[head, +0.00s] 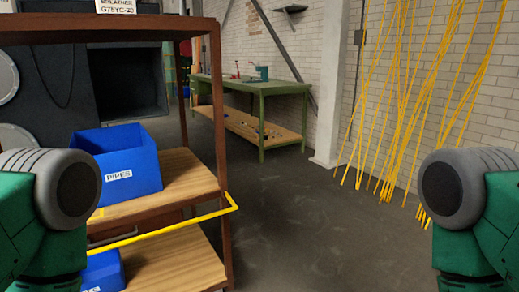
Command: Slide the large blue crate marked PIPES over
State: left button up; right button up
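The large blue crate (137,158) with a white PIPES label stands upright on the wooden middle shelf (188,178) of a brown rack at the left. It sits away from the shelf's right post, with bare wood to its right. The lower left of the crate is partly hidden by my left arm. Parts of both my green and grey arms show at the left and right edges. Neither gripper's fingers are in view, and nothing visible touches the crate.
A yellow bar (180,229) sticks out along the rack's front. A smaller blue bin (103,271) sits on the lower shelf. A green workbench (262,100) stands behind. Yellow strands (400,100) hang at the right. The grey floor (310,225) in the middle is clear.

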aim_at(127, 157)
jog(key=i+l+z, duration=0.3)
jog(key=i+z, duration=0.15)
jog(key=i, duration=0.5)
jog(key=i+z, duration=0.5)
jog(key=i, duration=0.4)
jog(key=i+u, duration=0.35)
jog(key=i, duration=0.2)
jog(key=i+u, duration=0.35)
jog(key=i, duration=0.15)
jog(key=i+l+u, duration=0.35)
jog(key=i, duration=0.2)
jog(key=i+u, duration=0.25)
jog(key=u, duration=0.2)
jog(key=i+u, duration=0.25)
jog(key=u, duration=0.15)
jog(key=i+l+u, duration=0.15)
jog(key=u, duration=0.3)
jog(key=i+l+u, duration=0.25)
jog(key=u, duration=0.15)
jog(key=i+l+u, duration=0.25)
jog(key=u, duration=0.2)
